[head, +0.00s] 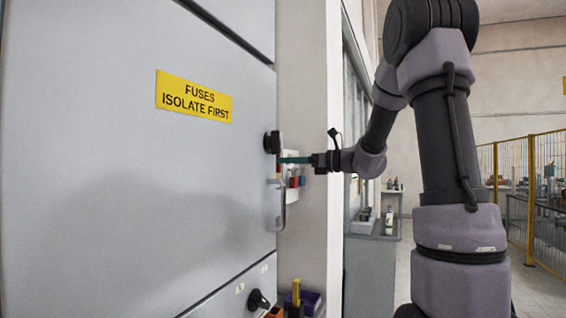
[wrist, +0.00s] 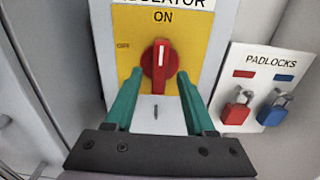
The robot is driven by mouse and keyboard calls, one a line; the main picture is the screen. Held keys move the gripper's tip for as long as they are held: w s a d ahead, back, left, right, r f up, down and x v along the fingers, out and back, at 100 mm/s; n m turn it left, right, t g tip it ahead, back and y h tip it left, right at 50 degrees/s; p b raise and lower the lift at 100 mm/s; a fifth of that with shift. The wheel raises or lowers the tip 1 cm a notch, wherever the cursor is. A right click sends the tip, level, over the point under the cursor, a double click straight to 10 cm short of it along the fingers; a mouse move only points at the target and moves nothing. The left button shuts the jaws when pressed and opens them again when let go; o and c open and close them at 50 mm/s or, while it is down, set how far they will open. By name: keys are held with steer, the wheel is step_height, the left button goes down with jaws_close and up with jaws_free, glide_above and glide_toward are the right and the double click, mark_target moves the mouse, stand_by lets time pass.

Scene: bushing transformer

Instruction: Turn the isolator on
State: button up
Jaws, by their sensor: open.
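The isolator switch is a red rotary knob (wrist: 159,66) on a yellow plate (wrist: 190,38) in the wrist view. Its white pointer line stands upright, towards the word ON above it; a small OFF mark is at the plate's left. My gripper (wrist: 159,78) is open. Its two green fingers lie to the left and right of the knob's lower part, with gaps seen on both sides. I cannot tell how deep the fingertips reach around it. In the head view my gripper (head: 287,160) is beside the cabinet's right edge, where the red knob is not clearly seen.
A padlocks board with a red padlock (wrist: 237,107) and a blue padlock (wrist: 274,108) hangs to the right. The grey cabinet door (head: 120,190) carries a yellow fuse label (head: 194,97), a black knob (head: 271,142) and a handle (head: 281,207) near my fingers.

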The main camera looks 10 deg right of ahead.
steer(key=v, duration=0.8)
steer(key=shift+s, duration=0.1)
